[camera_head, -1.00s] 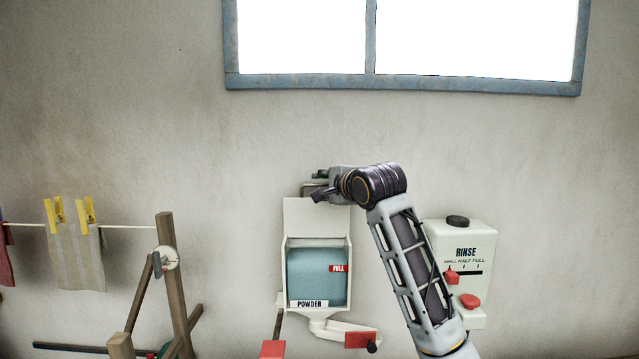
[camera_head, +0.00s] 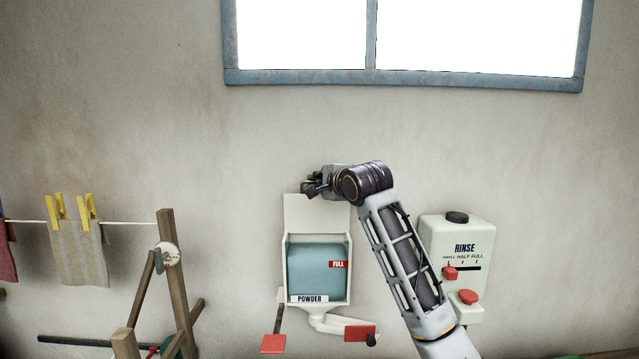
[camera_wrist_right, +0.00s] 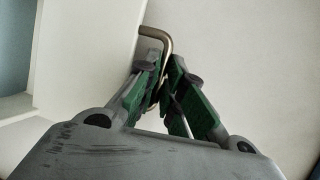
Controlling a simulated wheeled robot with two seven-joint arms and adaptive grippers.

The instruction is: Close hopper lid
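The powder hopper (camera_head: 350,285) is a white wall box with blue contents behind its front, labelled "POWDER" and "FULL". Its white lid (camera_head: 308,212) stands open, upright at the back of the box. It also shows in the right wrist view (camera_wrist_right: 85,50), at the left. A bent metal handle (camera_wrist_right: 157,34) sticks out from the lid. My right gripper (camera_head: 312,187) is at the lid's top edge; in the right wrist view its green-padded fingers (camera_wrist_right: 163,65) are close together around the handle, shut on it. My left gripper is not in view.
A white rinse dispenser (camera_head: 484,238) with red controls hangs to the right of the hopper. A wooden frame (camera_head: 172,265) and a clothes line with pegged cloths (camera_head: 80,245) are at left.

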